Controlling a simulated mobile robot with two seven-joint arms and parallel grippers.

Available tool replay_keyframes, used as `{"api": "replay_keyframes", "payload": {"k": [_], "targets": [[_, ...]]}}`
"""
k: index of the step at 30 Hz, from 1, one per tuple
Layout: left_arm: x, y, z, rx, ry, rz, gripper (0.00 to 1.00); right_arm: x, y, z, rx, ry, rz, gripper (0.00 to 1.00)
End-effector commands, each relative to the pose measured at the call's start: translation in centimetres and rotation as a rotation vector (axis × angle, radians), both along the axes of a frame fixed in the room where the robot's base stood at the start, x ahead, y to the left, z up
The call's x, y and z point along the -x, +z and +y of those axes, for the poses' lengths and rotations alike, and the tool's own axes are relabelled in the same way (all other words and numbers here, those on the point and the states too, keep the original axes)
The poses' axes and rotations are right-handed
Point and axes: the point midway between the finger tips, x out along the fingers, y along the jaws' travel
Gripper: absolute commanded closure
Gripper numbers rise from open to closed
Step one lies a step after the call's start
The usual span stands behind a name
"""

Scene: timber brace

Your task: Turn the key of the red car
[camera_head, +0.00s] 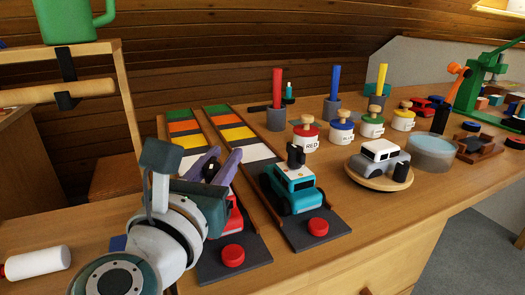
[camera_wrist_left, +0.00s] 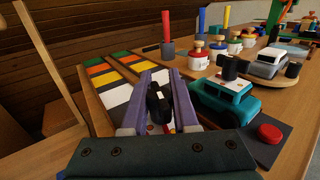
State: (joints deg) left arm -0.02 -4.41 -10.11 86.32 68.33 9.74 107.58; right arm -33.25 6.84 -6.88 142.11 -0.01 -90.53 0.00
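The red car (camera_head: 233,222) stands on the left lane, mostly hidden behind my left gripper; only a little red shows in the wrist view. Its black key (camera_head: 211,171) sticks up from its roof and also shows in the left wrist view (camera_wrist_left: 158,103). My left gripper (camera_head: 226,155) is over the car with its purple fingers apart, one on each side of the key. I cannot tell whether either finger touches it. My right gripper is not in view.
A teal car (camera_head: 291,189) with a black key stands in the right lane, close beside the gripper. Red buttons (camera_head: 232,255) sit at the lane fronts. Labelled knobbed jars (camera_head: 306,138) and a silver car (camera_head: 380,158) on a round wooden plate stand farther right.

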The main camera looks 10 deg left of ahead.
Motion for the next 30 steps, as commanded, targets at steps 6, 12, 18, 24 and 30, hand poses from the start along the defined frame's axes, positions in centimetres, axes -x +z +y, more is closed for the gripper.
{"api": "replay_keyframes", "payload": {"k": [6,12,18,24,30], "targets": [[0.0,0.0,0.0,-0.001,0.000,0.000,0.99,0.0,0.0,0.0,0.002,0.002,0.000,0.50],[0.0,0.0,0.0,-0.001,0.000,0.000,1.00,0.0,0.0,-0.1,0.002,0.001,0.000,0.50],[0.0,0.0,0.0,-0.001,-0.003,0.000,1.00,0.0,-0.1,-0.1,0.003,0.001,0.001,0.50],[0.0,-0.1,-0.1,-0.002,-0.046,-0.001,1.00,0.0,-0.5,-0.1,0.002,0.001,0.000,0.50],[0.1,-0.3,-0.4,-0.005,-0.161,-0.002,1.00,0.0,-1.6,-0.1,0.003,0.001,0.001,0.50]]}}
